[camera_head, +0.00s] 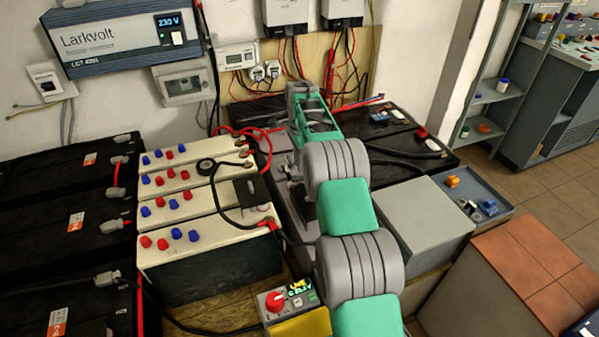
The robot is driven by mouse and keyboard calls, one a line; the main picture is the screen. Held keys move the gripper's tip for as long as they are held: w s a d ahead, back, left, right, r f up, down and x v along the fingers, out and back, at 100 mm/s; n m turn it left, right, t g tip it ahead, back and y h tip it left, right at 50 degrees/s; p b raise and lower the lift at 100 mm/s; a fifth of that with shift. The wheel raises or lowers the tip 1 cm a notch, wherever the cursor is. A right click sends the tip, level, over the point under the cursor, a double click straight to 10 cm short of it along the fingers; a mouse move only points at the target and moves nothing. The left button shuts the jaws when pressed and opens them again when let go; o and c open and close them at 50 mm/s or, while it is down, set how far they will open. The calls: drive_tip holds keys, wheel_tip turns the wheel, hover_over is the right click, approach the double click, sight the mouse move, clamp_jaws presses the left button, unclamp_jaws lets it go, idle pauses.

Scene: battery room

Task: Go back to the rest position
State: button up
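My arm reaches from the bottom of the head view up and away over the black batteries at the middle back. Its grey and teal links fill the centre of the picture. The end of the arm, with my gripper (293,168), is near the batteries and mostly covered by my own wrist links. The fingertips cannot be made out, so I cannot tell whether they are open or shut. No held thing can be seen.
White-topped batteries (172,218) with red and blue caps stand left of my arm, black batteries (60,227) further left. A control box with a red knob (276,300) is close in front. A grey box (425,218) and blue tray (468,185) stand right. Tiled floor lies beyond.

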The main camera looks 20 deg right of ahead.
drive_tip(key=shift+r, duration=1.3)
drive_tip(key=shift+r, duration=0.15)
drive_tip(key=s+a+r+n+t+p, duration=0.1)
drive_tip(key=s+a+r+n+p, duration=0.1)
drive_tip(key=s+a+r+n, duration=0.45)
drive_tip(key=s+a+r+n+t+p, duration=0.1)
drive_tip(key=s+a+r+n, duration=0.2)
drive_tip(key=s+r, duration=0.6)
drive_tip(key=s+a+f+n+p, duration=0.1)
drive_tip(key=s+n, duration=0.3)
drive_tip(key=s, duration=0.5)
drive_tip(key=s+a+f+n+t+p, duration=0.1)
drive_tip(key=s+n, duration=0.4)
drive_tip(key=s, duration=0.5)
drive_tip(key=a+f, duration=0.1)
drive_tip(key=a, duration=0.1)
drive_tip(key=shift+a, duration=0.3)
drive_tip(key=shift+s, duration=0.1)
